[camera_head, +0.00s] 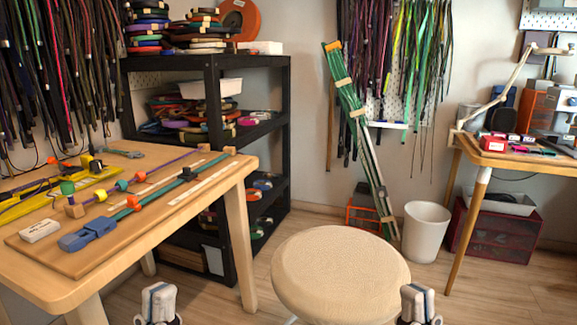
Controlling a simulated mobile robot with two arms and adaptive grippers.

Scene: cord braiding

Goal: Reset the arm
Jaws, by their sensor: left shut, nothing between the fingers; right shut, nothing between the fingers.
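My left gripper (158,303) shows at the bottom edge, left of centre, pointing up in the picture. It is shut and empty. My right gripper (420,303) shows at the bottom edge, right of centre, also shut and empty. Both stand apart from the wooden table (243,187) and hold nothing. The arms behind the grippers are mostly cut off by the picture's lower edge. Cords with coloured clips lie on a wooden board (120,258) on the table, among them a teal cord (150,198) and a blue clamp (88,234).
A round beige stool (340,275) stands in front, close to my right gripper in the picture. A black shelf (214,100) stands behind the table. A white bin (425,232) and a desk (520,160) are at the right. Some wooden floor (500,290) is clear.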

